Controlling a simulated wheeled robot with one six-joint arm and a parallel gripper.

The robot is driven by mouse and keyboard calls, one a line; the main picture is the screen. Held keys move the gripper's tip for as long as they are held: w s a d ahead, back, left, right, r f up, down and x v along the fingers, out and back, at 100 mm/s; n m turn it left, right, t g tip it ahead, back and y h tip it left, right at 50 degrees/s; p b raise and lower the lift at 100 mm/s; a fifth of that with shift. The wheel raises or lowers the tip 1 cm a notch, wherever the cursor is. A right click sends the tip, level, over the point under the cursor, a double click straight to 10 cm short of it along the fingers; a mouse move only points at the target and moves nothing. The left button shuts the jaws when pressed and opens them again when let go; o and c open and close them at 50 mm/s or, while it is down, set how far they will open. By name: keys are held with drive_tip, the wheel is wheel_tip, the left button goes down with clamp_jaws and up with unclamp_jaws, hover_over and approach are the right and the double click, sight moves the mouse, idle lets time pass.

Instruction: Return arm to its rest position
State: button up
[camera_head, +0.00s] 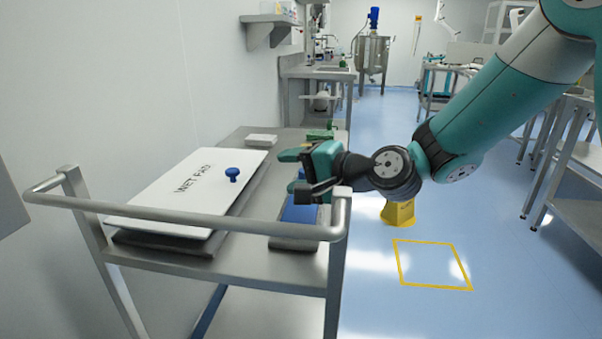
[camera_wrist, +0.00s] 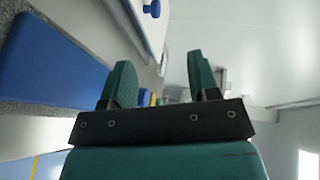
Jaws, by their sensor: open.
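My gripper (camera_head: 292,172) is at the end of my teal arm, which reaches in from the upper right in the head view. The gripper is above the right side of a metal cart (camera_head: 190,262), over a blue pad (camera_head: 298,212). In the wrist view my gripper (camera_wrist: 160,85) shows two green fingers spread apart with nothing between them. The blue pad (camera_wrist: 45,60) is at the left there.
A white lid marked "WET PAD" (camera_head: 185,195) with a blue knob (camera_head: 232,174) lies on the cart. The cart's handrail (camera_head: 200,221) runs across the front. A yellow object (camera_head: 398,212) stands on the floor near a yellow outlined square (camera_head: 432,265). Metal tables (camera_head: 575,150) stand right.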

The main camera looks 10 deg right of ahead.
drive_tip(key=shift+v, duration=0.75)
